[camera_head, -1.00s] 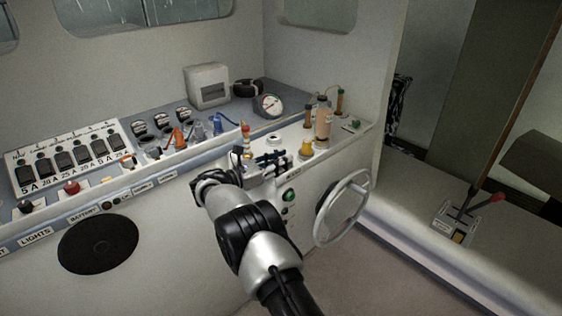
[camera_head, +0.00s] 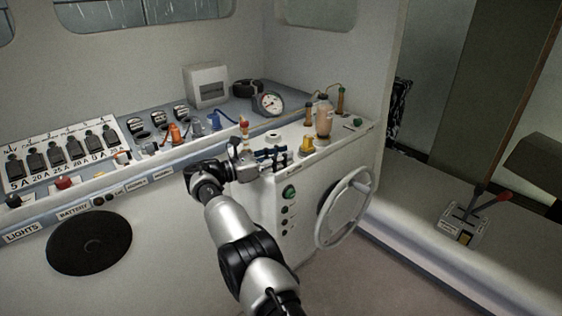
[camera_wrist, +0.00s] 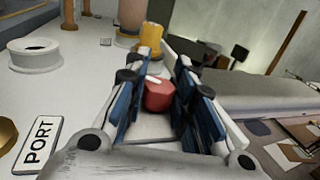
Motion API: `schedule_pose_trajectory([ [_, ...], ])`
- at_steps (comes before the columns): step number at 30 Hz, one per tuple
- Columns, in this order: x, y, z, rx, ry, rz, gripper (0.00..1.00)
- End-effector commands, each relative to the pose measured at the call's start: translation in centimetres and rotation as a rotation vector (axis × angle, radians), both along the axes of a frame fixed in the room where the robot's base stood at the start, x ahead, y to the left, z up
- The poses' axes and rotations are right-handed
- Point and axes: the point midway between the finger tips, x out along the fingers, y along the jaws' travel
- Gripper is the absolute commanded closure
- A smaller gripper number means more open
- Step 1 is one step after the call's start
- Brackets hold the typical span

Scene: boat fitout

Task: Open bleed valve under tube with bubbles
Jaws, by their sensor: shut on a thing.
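My gripper (camera_wrist: 160,90) has blue pads and is shut on a red knob (camera_wrist: 159,95) with a white mark on top. In the head view my gripper (camera_head: 270,157) is at the near edge of the white console top, and the red knob is hidden there. Two thin amber upright tubes (camera_head: 309,115) (camera_head: 340,100) stand at the back of the console, with an orange-brown bottle (camera_head: 323,120) between them. A green knob (camera_head: 357,122) is near the right tube. Bubbles are too small to tell in either tube.
A yellow knob (camera_head: 307,145) stands just beyond my fingers and also shows in the wrist view (camera_wrist: 151,38). A white ring (camera_wrist: 34,53) and a PORT label (camera_wrist: 38,143) are to the left. A steering wheel (camera_head: 344,208) projects from the console front.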

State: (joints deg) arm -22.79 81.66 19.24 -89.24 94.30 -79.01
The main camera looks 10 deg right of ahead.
Motion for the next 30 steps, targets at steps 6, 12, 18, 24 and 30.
schedule_pose_trajectory([
  [6,0.03,0.07,0.21,0.001,-0.002,0.002,1.0],
  [12,0.0,0.05,0.12,0.0,-0.001,0.001,0.65],
  [18,-0.03,0.02,0.03,0.001,0.0,0.0,0.57],
  [24,-0.03,0.01,0.0,0.001,0.001,-0.001,0.57],
  [30,0.15,0.06,0.27,-0.004,0.002,0.012,0.57],
])
